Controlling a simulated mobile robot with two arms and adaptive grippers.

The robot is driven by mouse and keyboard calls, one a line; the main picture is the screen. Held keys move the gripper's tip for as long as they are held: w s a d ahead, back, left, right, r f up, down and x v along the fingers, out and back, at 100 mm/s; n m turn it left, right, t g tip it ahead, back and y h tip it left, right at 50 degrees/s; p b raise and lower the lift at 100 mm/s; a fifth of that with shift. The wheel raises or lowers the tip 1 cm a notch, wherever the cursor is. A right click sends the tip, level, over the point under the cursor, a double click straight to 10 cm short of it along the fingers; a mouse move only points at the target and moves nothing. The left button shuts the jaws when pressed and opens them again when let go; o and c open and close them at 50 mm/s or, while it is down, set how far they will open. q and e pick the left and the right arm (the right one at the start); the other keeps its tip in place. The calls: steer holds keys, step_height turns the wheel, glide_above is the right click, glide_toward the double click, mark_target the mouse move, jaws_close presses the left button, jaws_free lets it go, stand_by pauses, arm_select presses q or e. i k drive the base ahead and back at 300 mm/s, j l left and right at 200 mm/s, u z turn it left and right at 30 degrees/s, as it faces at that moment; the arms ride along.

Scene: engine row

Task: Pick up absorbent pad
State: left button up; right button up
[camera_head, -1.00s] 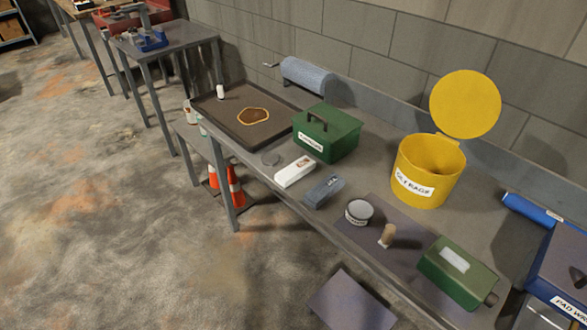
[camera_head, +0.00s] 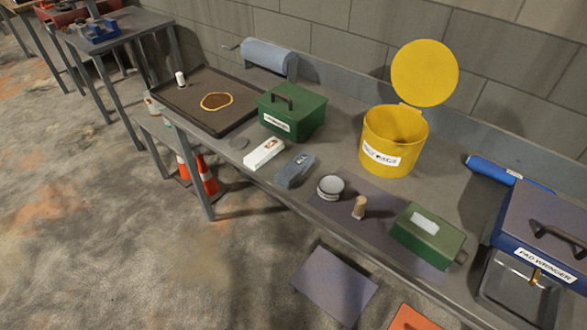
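No object carries a readable "absorbent pad" label, so I cannot tell for certain which it is. A flat grey-purple square sheet (camera_head: 335,286) lies below the bench's front edge. A small grey-blue block (camera_head: 294,170) sits on the bench beside a white box (camera_head: 264,153). A grey-blue roll (camera_head: 268,55) is mounted at the back of the bench. A dark tray (camera_head: 163,98) holds a brown puddle (camera_head: 216,102) with a tan rim. Neither of my grippers shows in this view.
On the bench (camera_head: 345,121) stand a green box (camera_head: 293,114), an open yellow bin (camera_head: 391,146), a round tin (camera_head: 331,188), a wooden-handled brush (camera_head: 359,207) and a green case (camera_head: 428,236). A blue pad wringer (camera_head: 545,230) stands at right. Orange cones (camera_head: 206,178) stand below.

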mark_target(269, 149)
steer(key=i+j+z, duration=0.15)
steer(key=z, duration=0.3)
steer(key=j+z, duration=0.4)
steer(key=i+j+z, duration=0.1)
steer(key=j+z, duration=0.2)
steer(key=z, duration=0.15)
